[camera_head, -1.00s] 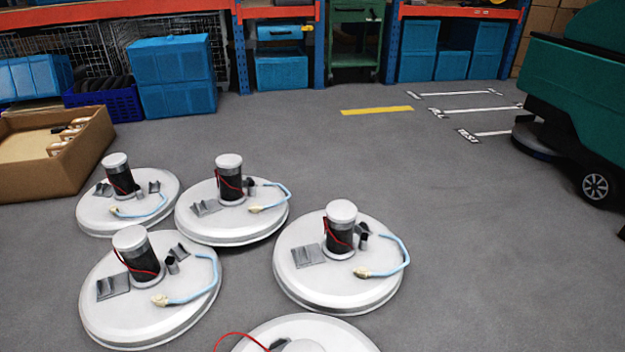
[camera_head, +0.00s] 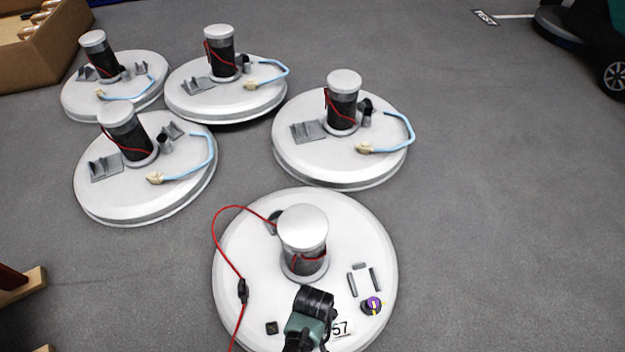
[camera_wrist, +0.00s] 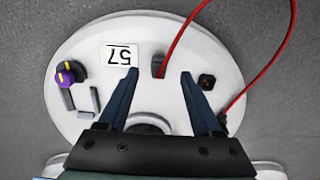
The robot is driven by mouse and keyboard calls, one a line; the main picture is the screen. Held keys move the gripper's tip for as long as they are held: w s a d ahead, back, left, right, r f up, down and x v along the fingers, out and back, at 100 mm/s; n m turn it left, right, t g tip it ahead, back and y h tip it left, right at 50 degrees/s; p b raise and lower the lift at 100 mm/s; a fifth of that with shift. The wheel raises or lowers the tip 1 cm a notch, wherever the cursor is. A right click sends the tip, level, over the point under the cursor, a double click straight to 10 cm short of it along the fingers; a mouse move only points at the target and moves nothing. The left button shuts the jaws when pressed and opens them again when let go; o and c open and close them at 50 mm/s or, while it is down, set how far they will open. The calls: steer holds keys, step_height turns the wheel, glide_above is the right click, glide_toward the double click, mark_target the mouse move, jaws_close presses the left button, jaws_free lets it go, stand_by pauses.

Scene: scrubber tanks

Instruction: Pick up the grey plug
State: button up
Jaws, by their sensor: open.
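The nearest white round tank lid (camera_head: 235,262) carries a dark motor with a pale cap (camera_head: 303,228). In the wrist view, a small grey-brown piece (camera_wrist: 159,66) at the end of a red cable (camera_wrist: 184,32) looks like the grey plug. It lies on the lid (camera_wrist: 85,38) near the "57" label (camera_wrist: 121,55). My gripper (camera_wrist: 158,73) is open above the lid, one blue finger on each side of the plug, not visibly touching it. In the head view my wrist (camera_head: 308,315) hides the plug and the fingertips.
A purple knob (camera_head: 373,305) and grey brackets (camera_head: 362,280) stand on the lid's right. A black cable piece (camera_head: 243,291) sits on the red cable at left. Several similar lids, such as one right of centre (camera_head: 300,160), lie behind. The floor (camera_head: 510,200) at right is clear.

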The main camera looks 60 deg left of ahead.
steer(key=shift+w+a+f+b, duration=0.1)
steer(key=shift+a+f+b, duration=0.05)
steer(key=shift+f+b, duration=0.75)
steer(key=shift+w+a+f+b, duration=0.1)
steer(key=shift+a+f+b, duration=0.05)
steer(key=shift+f+b, duration=0.7)
steer(key=shift+w+a+f+b, duration=0.1)
steer(key=shift+a+f+b, duration=0.05)
steer(key=shift+f+b, duration=0.75)
steer(key=shift+r, duration=0.1)
jaws_close()
